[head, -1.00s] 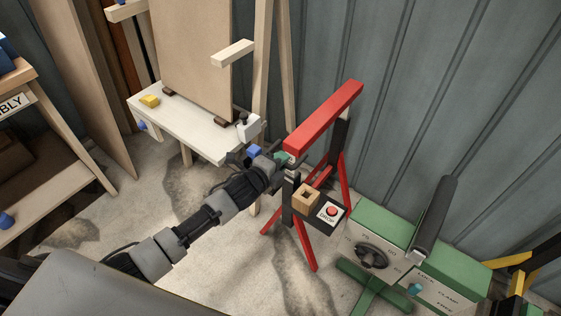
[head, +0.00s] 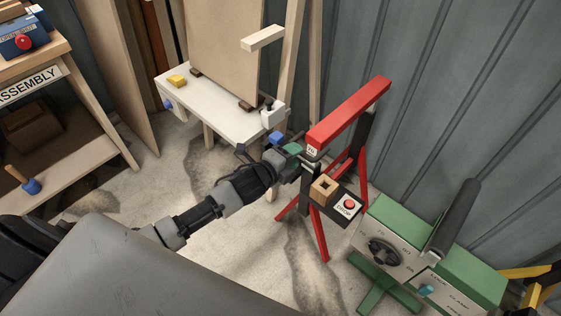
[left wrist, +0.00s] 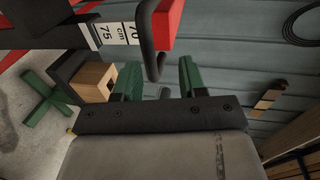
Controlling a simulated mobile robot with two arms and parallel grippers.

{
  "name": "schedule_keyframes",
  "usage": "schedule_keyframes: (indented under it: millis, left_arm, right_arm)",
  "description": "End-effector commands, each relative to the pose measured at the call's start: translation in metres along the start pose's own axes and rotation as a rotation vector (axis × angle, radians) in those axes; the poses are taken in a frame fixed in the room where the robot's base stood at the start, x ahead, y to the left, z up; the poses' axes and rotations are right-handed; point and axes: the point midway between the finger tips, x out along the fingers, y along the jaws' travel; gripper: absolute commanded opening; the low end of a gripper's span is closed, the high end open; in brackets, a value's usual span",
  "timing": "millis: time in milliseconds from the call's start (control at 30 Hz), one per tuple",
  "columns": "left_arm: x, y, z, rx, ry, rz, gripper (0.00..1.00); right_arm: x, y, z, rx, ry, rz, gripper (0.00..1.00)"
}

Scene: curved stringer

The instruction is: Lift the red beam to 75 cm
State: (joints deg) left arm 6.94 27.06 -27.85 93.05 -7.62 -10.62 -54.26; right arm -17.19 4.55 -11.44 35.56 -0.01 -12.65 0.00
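The red beam (head: 350,112) lies across a stand with red legs (head: 321,238) and a black post. In the left wrist view the beam's red end (left wrist: 166,25) shows, with a white scale (left wrist: 117,33) reading 70 and 75 cm. A dark bent handle (left wrist: 150,40) hangs near it. My left gripper (head: 297,160) is at the near end of the beam. Its green fingertips (left wrist: 159,76) are apart, and the handle's lower end is in line with the gap; I cannot tell whether it is between them. My right gripper is not in view.
A black plate with a red DROP button (head: 349,204) and a wooden block (head: 324,188) sits on the stand. A green machine (head: 400,240) stands at right. A white table (head: 215,112) is behind my gripper, an assembly bench (head: 62,75) at left.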

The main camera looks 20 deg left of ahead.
Motion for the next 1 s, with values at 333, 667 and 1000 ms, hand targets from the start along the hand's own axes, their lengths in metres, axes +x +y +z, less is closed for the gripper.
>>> schedule_keyframes:
  millis: [333,667,1000]
  left_arm:
    - [-0.058,0.001,0.000,-0.001,-0.001,0.002,0.41]
    - [-0.064,0.001,0.000,0.000,-0.001,0.002,0.41]
    - [-0.064,0.003,0.001,-0.008,-0.004,0.007,0.41]
  right_arm:
    - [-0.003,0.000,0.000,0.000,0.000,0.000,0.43]
    - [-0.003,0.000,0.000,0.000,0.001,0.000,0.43]
    - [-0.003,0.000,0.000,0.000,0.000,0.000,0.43]
